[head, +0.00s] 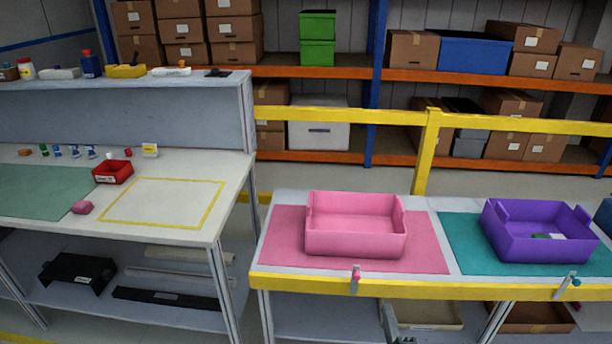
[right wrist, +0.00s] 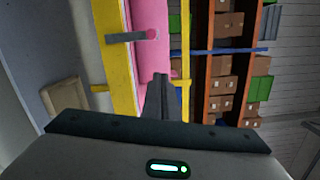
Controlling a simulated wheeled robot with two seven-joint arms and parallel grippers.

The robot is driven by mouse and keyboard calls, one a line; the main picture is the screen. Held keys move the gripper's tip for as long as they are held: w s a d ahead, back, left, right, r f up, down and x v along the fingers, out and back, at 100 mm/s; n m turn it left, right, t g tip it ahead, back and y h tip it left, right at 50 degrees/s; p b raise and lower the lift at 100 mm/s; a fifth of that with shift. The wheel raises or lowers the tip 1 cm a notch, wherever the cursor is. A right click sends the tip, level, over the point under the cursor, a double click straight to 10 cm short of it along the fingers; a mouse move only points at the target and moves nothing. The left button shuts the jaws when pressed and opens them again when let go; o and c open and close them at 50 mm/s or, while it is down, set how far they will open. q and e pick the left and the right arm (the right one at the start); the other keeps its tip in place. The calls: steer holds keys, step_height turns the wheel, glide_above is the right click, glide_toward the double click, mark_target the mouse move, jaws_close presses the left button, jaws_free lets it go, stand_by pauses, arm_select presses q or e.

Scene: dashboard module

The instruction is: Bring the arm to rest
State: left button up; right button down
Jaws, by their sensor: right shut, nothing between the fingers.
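My right gripper (head: 390,320) shows only in small part at the bottom edge of the head view, below the front rail of the right-hand table. In the right wrist view its fingers (right wrist: 160,80) are together with nothing held between them. They point toward the yellow rail (right wrist: 118,55) and pink mat area of the table. My left gripper is not in view.
The right-hand table has a yellow front rail (head: 330,287), a pink bin (head: 355,238) and a purple bin (head: 535,247) with something small inside. A workbench (head: 75,220) stands at left with a red tray (head: 113,172). A shelf below the table holds a carton (head: 430,314).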

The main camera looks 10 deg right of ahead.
steer(key=s+f+m+g, duration=0.3)
steer(key=s+f+m, duration=0.35)
steer(key=f, duration=0.45)
steer(key=s+f+m+g, duration=0.4)
steer(key=s+f+m, duration=0.3)
steer(key=f, duration=0.4)
steer(key=s+f+m+g, duration=0.3)
steer(key=s+f+m, duration=0.3)
steer(key=f+m, duration=0.45)
steer(key=s+a+f+m+g+y, duration=0.1)
steer(key=s+f+m, duration=0.4)
steer(key=s, duration=0.5)
steer(key=s+a+f+m+g+y, duration=0.1)
steer(key=s+a+f+m+g, duration=0.2)
steer(key=s+m, duration=0.7)
steer(key=s+a+f+m+g+y, duration=0.1)
steer(key=s+a+f+m+g, duration=0.1)
steer(key=s+f+m, duration=0.5)
steer(key=s+m+g, duration=0.1)
steer(key=s, duration=0.4)
steer(key=shift+a+f, duration=0.2)
steer(key=shift+f, duration=0.15)
